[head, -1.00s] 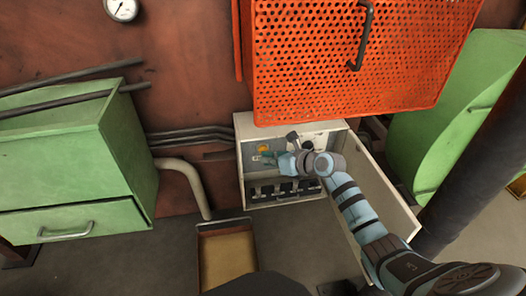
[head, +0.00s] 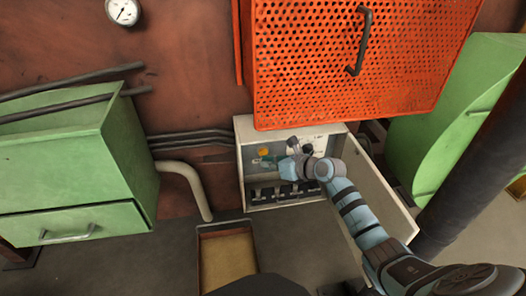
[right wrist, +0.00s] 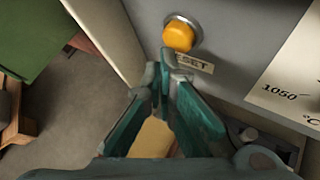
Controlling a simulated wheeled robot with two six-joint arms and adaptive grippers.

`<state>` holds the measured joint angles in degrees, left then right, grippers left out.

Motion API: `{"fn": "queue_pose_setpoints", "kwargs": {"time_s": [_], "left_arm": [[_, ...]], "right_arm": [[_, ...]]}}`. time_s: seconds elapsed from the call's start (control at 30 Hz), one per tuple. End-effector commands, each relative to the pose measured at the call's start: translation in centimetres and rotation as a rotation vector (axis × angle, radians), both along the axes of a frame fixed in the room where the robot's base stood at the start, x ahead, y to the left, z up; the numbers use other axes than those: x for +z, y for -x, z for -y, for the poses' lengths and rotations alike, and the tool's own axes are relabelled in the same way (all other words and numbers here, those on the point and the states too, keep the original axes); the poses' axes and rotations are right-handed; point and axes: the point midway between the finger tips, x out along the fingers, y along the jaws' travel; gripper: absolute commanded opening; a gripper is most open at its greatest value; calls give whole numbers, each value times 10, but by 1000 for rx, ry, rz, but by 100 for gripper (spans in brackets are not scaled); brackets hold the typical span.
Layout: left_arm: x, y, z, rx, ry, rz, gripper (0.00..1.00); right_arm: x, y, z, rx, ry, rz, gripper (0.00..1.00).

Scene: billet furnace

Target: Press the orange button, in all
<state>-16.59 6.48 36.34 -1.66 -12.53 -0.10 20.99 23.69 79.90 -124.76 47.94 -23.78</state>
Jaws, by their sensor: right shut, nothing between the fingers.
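The orange button (head: 263,152) is on the back panel inside the open pale control box (head: 242,126). In the right wrist view the button (right wrist: 178,36) is a rounded orange cap in a metal ring, above a label (right wrist: 192,63) whose visible letters read "SET". My right gripper (right wrist: 167,62) is shut and empty, its fingertips just below the button in that view. Whether they touch it I cannot tell. In the head view the right gripper (head: 267,160) is inside the box, partly hidden by its own wrist. My left gripper is not in view.
A row of dark switches (head: 285,190) runs along the box's lower part. The box door (head: 372,207) stands open on the right, beside my arm. An orange perforated panel (head: 345,65) hangs above. A green cabinet (head: 75,165) is at left. A tray (head: 225,262) lies below.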

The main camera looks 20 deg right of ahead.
Motion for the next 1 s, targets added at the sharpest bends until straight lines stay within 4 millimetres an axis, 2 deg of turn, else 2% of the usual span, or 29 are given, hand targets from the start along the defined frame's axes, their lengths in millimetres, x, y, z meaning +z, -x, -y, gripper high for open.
{"fn": "queue_pose_setpoints", "kwargs": {"time_s": [0.03, 0.47, 0.8, 1.0], "left_arm": [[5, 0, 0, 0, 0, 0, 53], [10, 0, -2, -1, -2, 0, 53], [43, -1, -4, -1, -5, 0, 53], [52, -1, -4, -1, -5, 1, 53]], "right_arm": [[3, 2, -1, 0, 0, -1, 0], [1, 8, -2, 0, 0, -2, 0], [3, 41, -11, 0, -2, -3, 0], [2, 53, -14, 1, -1, -1, 0]]}}
